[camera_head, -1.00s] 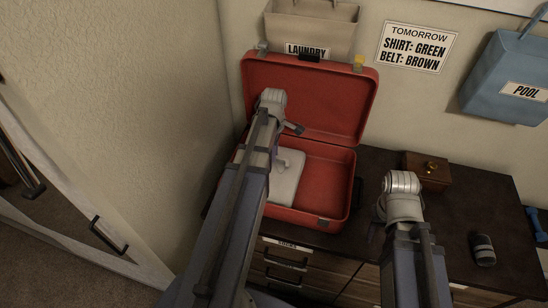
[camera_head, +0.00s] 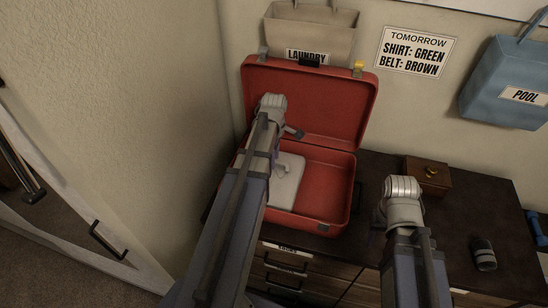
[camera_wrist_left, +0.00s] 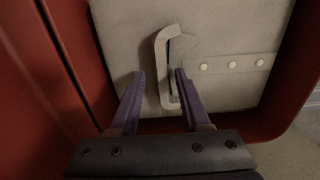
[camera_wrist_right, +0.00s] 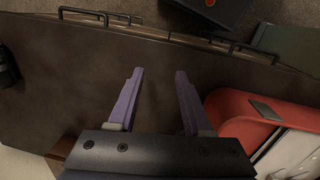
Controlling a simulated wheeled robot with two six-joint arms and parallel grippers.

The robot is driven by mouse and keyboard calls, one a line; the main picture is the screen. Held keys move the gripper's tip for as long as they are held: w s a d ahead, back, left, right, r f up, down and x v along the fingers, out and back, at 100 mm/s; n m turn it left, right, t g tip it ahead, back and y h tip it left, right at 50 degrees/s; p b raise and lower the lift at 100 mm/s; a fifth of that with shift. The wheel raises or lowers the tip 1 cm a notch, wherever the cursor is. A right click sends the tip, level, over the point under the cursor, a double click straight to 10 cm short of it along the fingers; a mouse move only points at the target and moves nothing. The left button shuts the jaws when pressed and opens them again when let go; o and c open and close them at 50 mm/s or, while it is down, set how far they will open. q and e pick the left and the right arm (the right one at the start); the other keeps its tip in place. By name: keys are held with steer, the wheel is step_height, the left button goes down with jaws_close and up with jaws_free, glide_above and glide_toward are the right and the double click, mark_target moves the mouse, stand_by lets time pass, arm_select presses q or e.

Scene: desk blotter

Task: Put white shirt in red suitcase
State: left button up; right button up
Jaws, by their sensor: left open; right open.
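The open red suitcase (camera_head: 325,170) lies on the dark dresser top with its lid raised against the wall. The folded white shirt (camera_head: 287,185) lies flat in the left part of the suitcase. Its collar and buttons show in the left wrist view (camera_wrist_left: 225,85). My left gripper (camera_wrist_left: 159,80) is open just above the shirt, fingers on either side of the collar; my arm hides part of it in the head view. My right gripper (camera_wrist_right: 158,75) is open and empty above the dresser, right of the suitcase, its fingers mostly hidden in the head view.
A brown box (camera_head: 428,175) and a dark rolled item (camera_head: 483,254) are on the dresser (camera_head: 455,225). A beige laundry bag (camera_head: 312,30) and a blue pool bag (camera_head: 508,82) hang on the wall. A sign (camera_head: 414,51) reads shirt green, belt brown.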

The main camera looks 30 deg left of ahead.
arm_select(q)
step_height(320, 180, up, 12)
steer(key=p, duration=1.2)
steer(key=s+d+m, duration=0.4)
steer(key=d+m, duration=0.4)
steer(key=d, duration=0.1)
steer(key=s+d+m, duration=0.4)
steer(key=d+m, duration=0.4)
steer(key=d, duration=0.1)
steer(key=s+d+m+y, duration=0.1)
steer(key=s+d+m, duration=0.3)
steer(key=d+m, duration=0.4)
steer(key=shift+s+d+r, duration=0.15)
steer(key=shift+s+d, duration=0.1)
steer(key=shift+d, duration=0.65)
